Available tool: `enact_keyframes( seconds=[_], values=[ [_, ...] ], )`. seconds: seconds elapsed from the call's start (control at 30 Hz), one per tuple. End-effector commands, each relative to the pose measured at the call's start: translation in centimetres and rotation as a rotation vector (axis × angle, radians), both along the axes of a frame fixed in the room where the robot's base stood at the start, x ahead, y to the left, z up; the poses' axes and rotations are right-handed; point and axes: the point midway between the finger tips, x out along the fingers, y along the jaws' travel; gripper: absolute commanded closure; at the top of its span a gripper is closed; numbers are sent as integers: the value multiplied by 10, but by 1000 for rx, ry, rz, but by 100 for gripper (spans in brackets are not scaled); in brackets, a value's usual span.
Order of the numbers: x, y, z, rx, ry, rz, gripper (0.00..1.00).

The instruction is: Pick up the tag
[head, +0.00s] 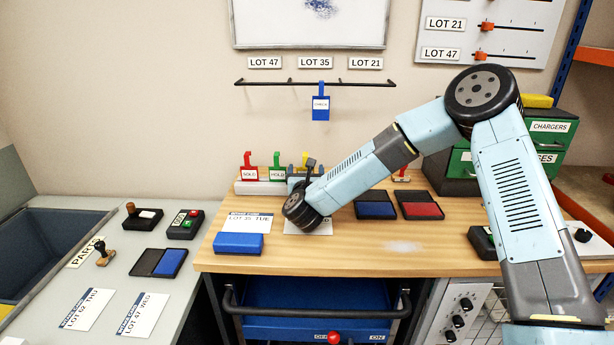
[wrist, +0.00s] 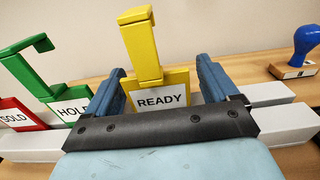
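The yellow READY tag (wrist: 158,84) stands upright in the pale rack, with a hooked top. In the head view only its top (head: 304,157) shows. My gripper (wrist: 161,75) is open, with one blue finger at each side of the yellow tag. A small gap shows on the right; whether the left finger touches is unclear. The green HOLD tag (wrist: 32,72) and red SOLD tag (wrist: 15,112) stand to the left in the rack. A blue CHECK tag (head: 321,106) hangs from the wall rail. My gripper (head: 305,176) is partly hidden by my wrist in the head view.
The pale rack (wrist: 271,119) extends right of my gripper. A blue-handled stamp (wrist: 303,50) stands behind it. On the wooden bench (head: 350,257) are a blue box (head: 238,243), cards, a blue pad (head: 375,209) and a red pad (head: 420,209). The bench front is mostly clear.

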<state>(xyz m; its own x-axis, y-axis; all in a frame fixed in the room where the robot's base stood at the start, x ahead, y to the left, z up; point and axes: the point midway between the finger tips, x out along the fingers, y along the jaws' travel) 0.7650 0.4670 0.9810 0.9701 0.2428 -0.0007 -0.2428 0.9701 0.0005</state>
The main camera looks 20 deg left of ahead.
Motion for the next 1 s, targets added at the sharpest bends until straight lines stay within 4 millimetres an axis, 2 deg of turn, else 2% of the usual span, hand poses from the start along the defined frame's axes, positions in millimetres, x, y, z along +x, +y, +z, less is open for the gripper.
enact_keyframes(
  seconds=[0.07,0.57,0.83,1.0],
  values=[
    [0,0,0,0,0,0,19],
    [0,0,0,0,0,0,67],
    [0,0,2,0,-1,0,67],
    [0,0,19,1,-3,1,67]
  ],
)
